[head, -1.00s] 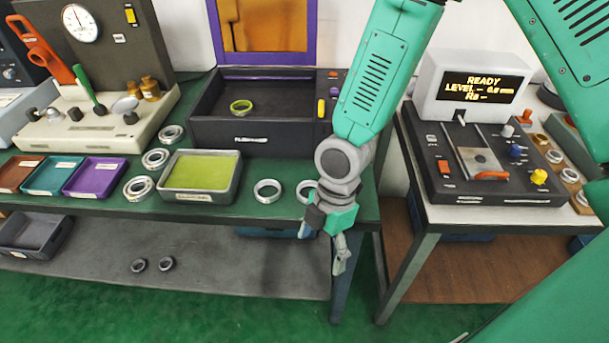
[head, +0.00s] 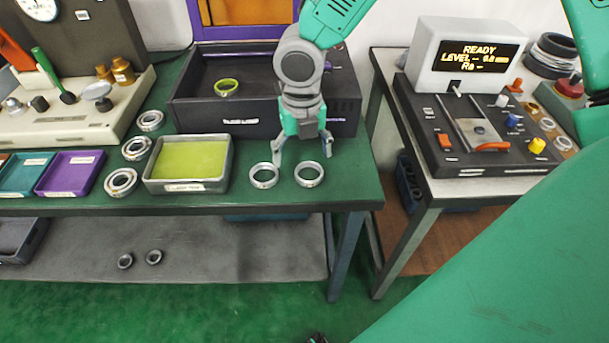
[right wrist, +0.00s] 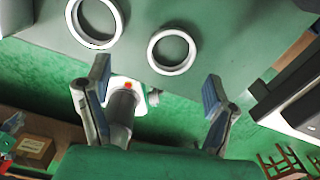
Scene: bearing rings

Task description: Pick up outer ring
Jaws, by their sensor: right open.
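Two plain steel rings lie flat near the front edge of the green bench: a left ring (head: 264,184) and a right ring (head: 309,184). My right gripper (head: 302,153) hangs above and just behind them, fingers pointing down, open and empty. In the right wrist view, the open fingers (right wrist: 155,92) are spread apart. One ring (right wrist: 172,70) lies beyond the gap between them, and the other ring (right wrist: 95,43) lies farther to the left. Neither ring is touched, as far as I can see. My left gripper is not in view.
A tray with a yellow-green pad (head: 189,186) stands left of the rings, with several bearings beside it. A dark box (head: 255,130) holding a yellow-green ring is behind the gripper. A gauge station (head: 470,160) stands on the right table, across a gap.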

